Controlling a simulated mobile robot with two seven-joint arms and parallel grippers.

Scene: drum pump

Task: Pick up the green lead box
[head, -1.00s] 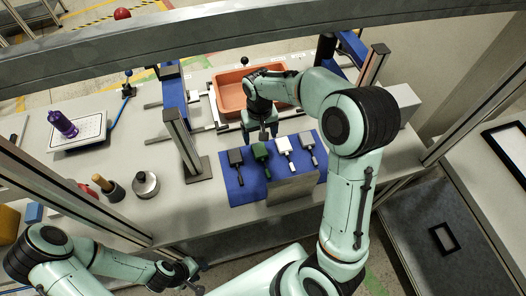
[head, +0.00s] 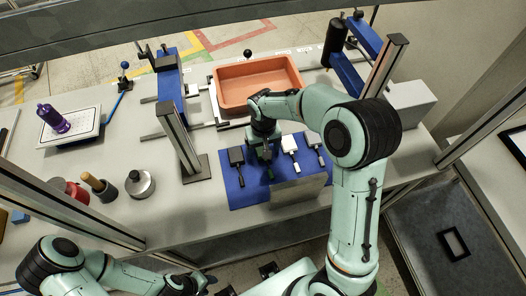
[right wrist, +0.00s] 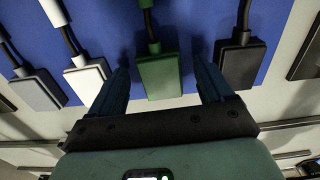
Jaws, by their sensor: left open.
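The green lead box (right wrist: 158,78) lies on the blue mat (head: 232,196), with a dark lead running from one end. In the right wrist view it sits between the two spread fingers of my right gripper (right wrist: 160,66), with a gap on each side. In the head view my right gripper (head: 266,150) is down over the green box and hides most of it. My left gripper (head: 247,281) is open and empty at the bottom edge, off the front of the bench.
A black box (head: 236,156) lies left of the green one; a white box (head: 289,143) and a grey box (head: 314,141) lie right. An orange tray (head: 236,107) stands behind. A metal post (head: 179,140) rises left of the mat. A grey panel (head: 300,187) stands at its front.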

